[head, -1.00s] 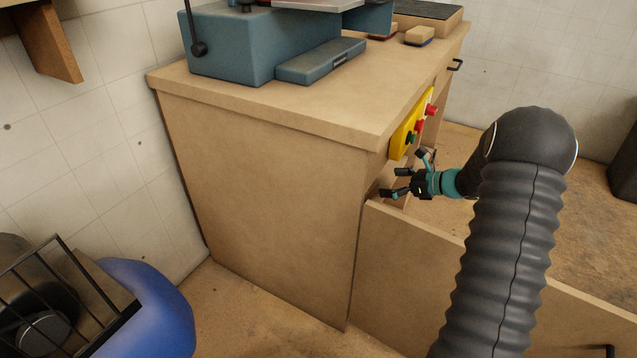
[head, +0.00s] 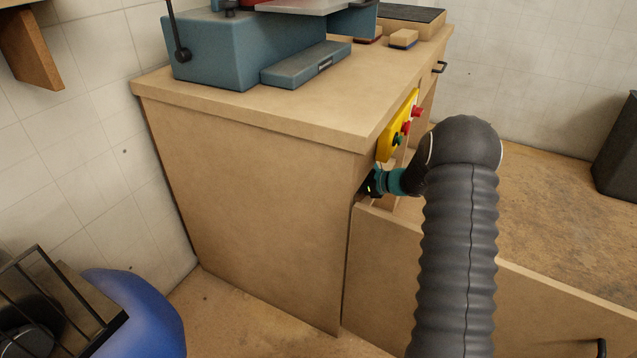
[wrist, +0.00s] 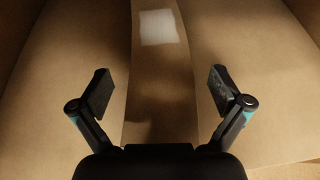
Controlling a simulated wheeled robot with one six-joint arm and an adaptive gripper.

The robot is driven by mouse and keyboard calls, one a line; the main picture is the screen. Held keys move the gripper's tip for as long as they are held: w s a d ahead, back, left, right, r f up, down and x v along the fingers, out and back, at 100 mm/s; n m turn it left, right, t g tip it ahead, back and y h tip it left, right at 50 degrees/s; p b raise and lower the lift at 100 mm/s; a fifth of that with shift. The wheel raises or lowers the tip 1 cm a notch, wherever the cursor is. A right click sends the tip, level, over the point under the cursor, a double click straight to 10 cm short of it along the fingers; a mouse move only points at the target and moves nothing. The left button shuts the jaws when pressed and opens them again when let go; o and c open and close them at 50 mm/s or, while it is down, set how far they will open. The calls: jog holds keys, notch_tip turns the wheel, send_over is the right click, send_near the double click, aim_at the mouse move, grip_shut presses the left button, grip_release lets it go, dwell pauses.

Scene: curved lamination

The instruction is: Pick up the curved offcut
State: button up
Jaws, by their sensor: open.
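The curved offcut appears to be the long brown strip (wrist: 160,85) with a pale patch near its far end in the wrist view. It runs away from my gripper over a brown board surface, and its near end is hidden behind the gripper body. My gripper (wrist: 160,93) is open, with one finger on each side of the strip and visible gaps to both. In the head view my gripper (head: 372,183) is partly hidden at the cabinet's open front, below the yellow switch panel. The offcut cannot be clearly made out there.
The wooden cabinet (head: 250,190) carries a blue-grey machine (head: 215,50). A wooden panel (head: 400,255) with a black handle juts out below my arm. Brown walls rise at both sides in the wrist view.

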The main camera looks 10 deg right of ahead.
jog(key=x, duration=0.2)
jog(key=shift+w+a+f, duration=0.1)
jog(key=shift+w+a, duration=0.15)
jog(key=shift+a, duration=0.05)
jog(key=c, duration=1.7)
